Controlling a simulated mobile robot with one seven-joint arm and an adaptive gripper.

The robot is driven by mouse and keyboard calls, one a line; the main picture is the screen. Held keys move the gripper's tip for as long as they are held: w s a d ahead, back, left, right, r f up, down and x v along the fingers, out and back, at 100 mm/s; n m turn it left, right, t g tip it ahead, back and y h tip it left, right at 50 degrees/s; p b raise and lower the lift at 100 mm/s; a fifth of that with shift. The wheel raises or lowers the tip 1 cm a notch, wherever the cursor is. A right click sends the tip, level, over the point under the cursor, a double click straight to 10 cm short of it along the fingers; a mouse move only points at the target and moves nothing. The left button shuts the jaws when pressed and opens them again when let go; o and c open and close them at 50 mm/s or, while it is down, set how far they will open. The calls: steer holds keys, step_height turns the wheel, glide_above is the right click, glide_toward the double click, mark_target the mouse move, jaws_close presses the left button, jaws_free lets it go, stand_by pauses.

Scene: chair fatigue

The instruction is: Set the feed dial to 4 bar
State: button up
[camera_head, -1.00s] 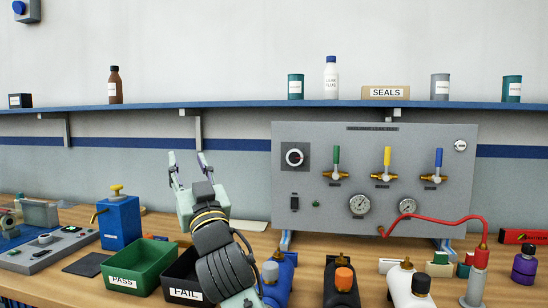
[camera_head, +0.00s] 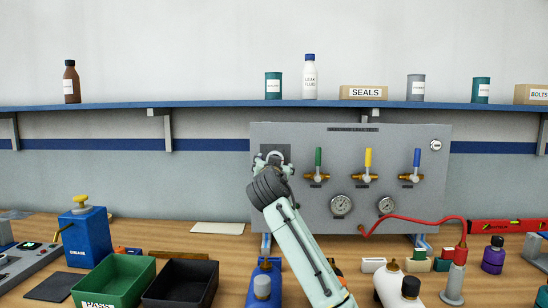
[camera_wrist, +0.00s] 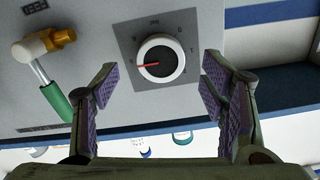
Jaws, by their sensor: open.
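The feed dial (camera_wrist: 160,58) is a round white-rimmed knob with a red pointer, on a dark square plate of the grey panel (camera_head: 400,145). In the wrist view its pointer lies toward the left of the picture; the scale marks are too small to read surely. My gripper (camera_head: 272,160) is at the panel's upper left and hides most of the dial in the head view. In the wrist view my gripper (camera_wrist: 158,78) is open and empty, with one finger on each side of the dial in the picture. I see no contact with it.
A green-handled valve (camera_head: 318,165) is just right of my gripper; it also shows in the wrist view (camera_wrist: 52,85). Yellow (camera_head: 368,165) and blue (camera_head: 416,165) valves follow. Two gauges sit below. Bins, cylinders and a red hose (camera_head: 420,218) occupy the bench.

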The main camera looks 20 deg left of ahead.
steer(key=shift+p+x, duration=0.55)
steer(key=shift+x, duration=1.3)
steer(key=shift+c, duration=0.5)
steer(key=c, duration=1)
